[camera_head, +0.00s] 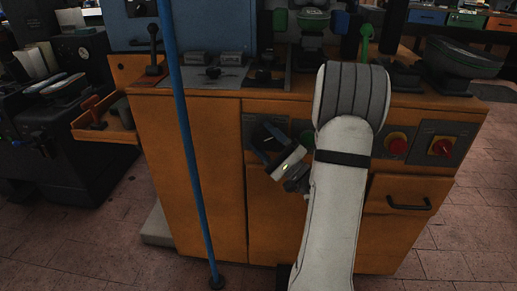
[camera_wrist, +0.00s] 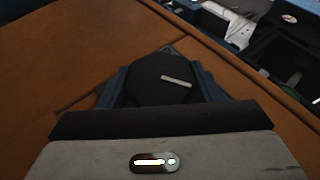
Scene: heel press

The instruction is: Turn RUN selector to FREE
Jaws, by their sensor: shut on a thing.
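The black round selector knob (camera_wrist: 158,88) with a pale pointer bar (camera_wrist: 177,81) shows in the wrist view, on the orange cabinet front. My gripper (camera_wrist: 162,82) is shut on this knob, with one dark blue finger on each side of it. In the head view, my gripper (camera_head: 270,143) reaches the dark panel (camera_head: 249,128) at the left of the row of controls. It hides most of the knob there. The RUN and FREE labels cannot be read in either view.
My white arm covers the middle of the orange cabinet (camera_head: 205,180) in the head view. A red button (camera_head: 396,144) and a red-on-yellow switch (camera_head: 441,147) sit to the right. A blue pole (camera_head: 190,135) stands left of my gripper. Levers and machines crowd the cabinet top.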

